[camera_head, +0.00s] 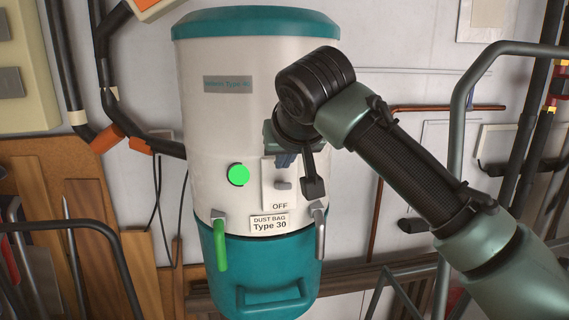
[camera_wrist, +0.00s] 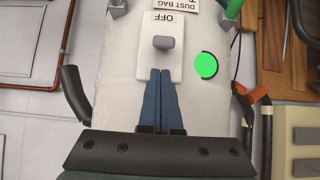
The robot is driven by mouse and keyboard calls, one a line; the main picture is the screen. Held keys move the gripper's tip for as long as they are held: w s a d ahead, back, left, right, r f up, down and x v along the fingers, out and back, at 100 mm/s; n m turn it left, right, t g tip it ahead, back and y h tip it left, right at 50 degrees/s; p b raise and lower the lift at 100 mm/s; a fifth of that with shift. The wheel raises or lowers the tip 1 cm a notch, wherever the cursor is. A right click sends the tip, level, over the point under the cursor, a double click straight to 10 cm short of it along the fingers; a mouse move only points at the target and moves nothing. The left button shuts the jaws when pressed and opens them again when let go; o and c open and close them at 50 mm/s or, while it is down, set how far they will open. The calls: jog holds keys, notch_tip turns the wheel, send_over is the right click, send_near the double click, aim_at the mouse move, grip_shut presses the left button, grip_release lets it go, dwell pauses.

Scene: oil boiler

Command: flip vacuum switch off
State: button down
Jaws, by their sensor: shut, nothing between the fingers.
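The vacuum (camera_head: 215,130) is a white and teal cylinder against the wall. A white switch plate (camera_head: 269,195) on its front carries a grey switch knob (camera_head: 284,186), with "OFF" printed below it in the head view. The wrist view shows the plate (camera_wrist: 176,70) and knob (camera_wrist: 163,42) upside down. A round green light (camera_head: 238,174) glows left of the plate. My gripper (camera_wrist: 161,71) is shut and empty, its blue fingers together over the plate on the side of the knob away from "OFF". A small gap to the knob shows. In the head view my gripper partly hides the plate's top.
A green latch (camera_head: 221,244) and a grey latch (camera_head: 320,232) sit lower on the vacuum, beside the dust bag label (camera_head: 269,223). A black hose (camera_head: 150,140) joins its left side. Metal tube rails (camera_head: 462,110) stand at the right.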

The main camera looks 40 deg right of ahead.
aim_at(283, 186)
jog(key=shift+s+a+f, duration=0.15)
jog(key=shift+s+f, duration=0.05)
jog(key=shift+f, duration=0.2)
jog(key=shift+s+a+f, duration=0.1)
jog(key=shift+s+f, duration=0.1)
jog(key=shift+f, duration=0.2)
jog(key=shift+f, duration=0.15)
jog(key=shift+a+f+b, duration=0.1)
jog(key=shift+f+b, duration=0.05)
jog(key=shift+b, duration=0.3)
jog(key=shift+s+t+b, duration=0.1)
jog(key=shift+t+b, duration=0.2)
